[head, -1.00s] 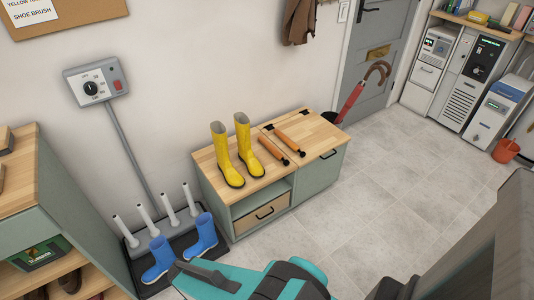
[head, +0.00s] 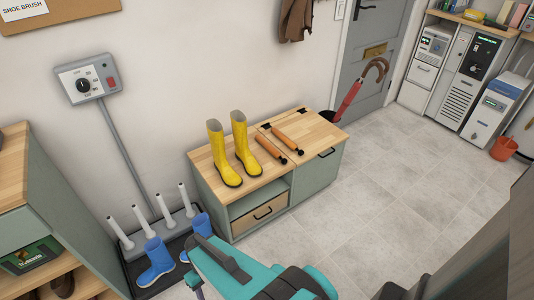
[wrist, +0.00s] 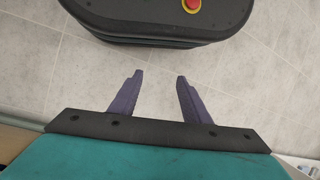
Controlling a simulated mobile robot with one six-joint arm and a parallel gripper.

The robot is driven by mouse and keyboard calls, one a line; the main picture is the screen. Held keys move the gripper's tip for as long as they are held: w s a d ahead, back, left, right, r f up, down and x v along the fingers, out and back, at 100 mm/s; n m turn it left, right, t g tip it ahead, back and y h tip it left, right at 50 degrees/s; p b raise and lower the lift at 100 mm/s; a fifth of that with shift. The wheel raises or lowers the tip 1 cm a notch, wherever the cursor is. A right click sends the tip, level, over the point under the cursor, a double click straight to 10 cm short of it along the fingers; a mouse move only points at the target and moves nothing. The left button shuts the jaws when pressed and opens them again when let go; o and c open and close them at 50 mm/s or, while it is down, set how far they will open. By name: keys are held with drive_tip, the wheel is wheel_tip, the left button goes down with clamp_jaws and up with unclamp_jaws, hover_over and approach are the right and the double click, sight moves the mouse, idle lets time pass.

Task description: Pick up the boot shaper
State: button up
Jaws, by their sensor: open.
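Two boot shapers, orange-brown wooden rods with dark ends, lie side by side on the wooden bench top (head: 222,151). The left one (head: 270,147) is nearer the yellow boots, and the right one (head: 287,142) is beside it. My gripper (wrist: 158,76) is open and empty in the wrist view, its two purple fingers apart over bare floor tiles. In the head view my arm is low in the picture, in front of the bench and well apart from the shapers. No boot shaper shows in the wrist view.
Yellow boots (head: 233,151) stand upright on the bench. Blue boots (head: 157,262) are by a rack of white posts (head: 142,222). A red umbrella (head: 348,102) stands behind the bench. A shelf unit (head: 60,205) is at left.

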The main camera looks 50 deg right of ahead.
drive_tip(key=w+d+m+t+y+b, duration=0.15)
drive_tip(key=w+d+t+b, duration=0.35)
drive_tip(key=w+d, duration=0.65)
drive_tip(key=w+d+r+m+t+h+b, duration=0.1)
drive_tip(key=d+r+t+b, duration=0.15)
drive_tip(key=d, duration=0.55)
drive_tip(key=w+d+r+t+h+b, duration=0.1)
drive_tip(key=d+t+b, duration=0.15)
drive_tip(key=d, duration=0.65)
drive_tip(key=s+d+r+t+h+b, duration=0.1)
drive_tip(key=s+d+r, duration=0.3)
drive_tip(key=d, duration=0.6)
drive_tip(key=s+d+r+m+t+h+b, duration=0.1)
drive_tip(key=s+d+r+h+b, duration=0.3)
drive_tip(key=d, duration=0.7)
drive_tip(key=s+d+r+m+t+h+b, duration=0.1)
drive_tip(key=s+d+r+t+h+b, duration=0.2)
drive_tip(key=d, duration=0.8)
drive_tip(key=s+r, duration=0.2)
drive_tip(key=s, duration=0.1)
drive_tip(key=shift+s+d+r, duration=0.15)
drive_tip(key=shift+r, duration=0.05)
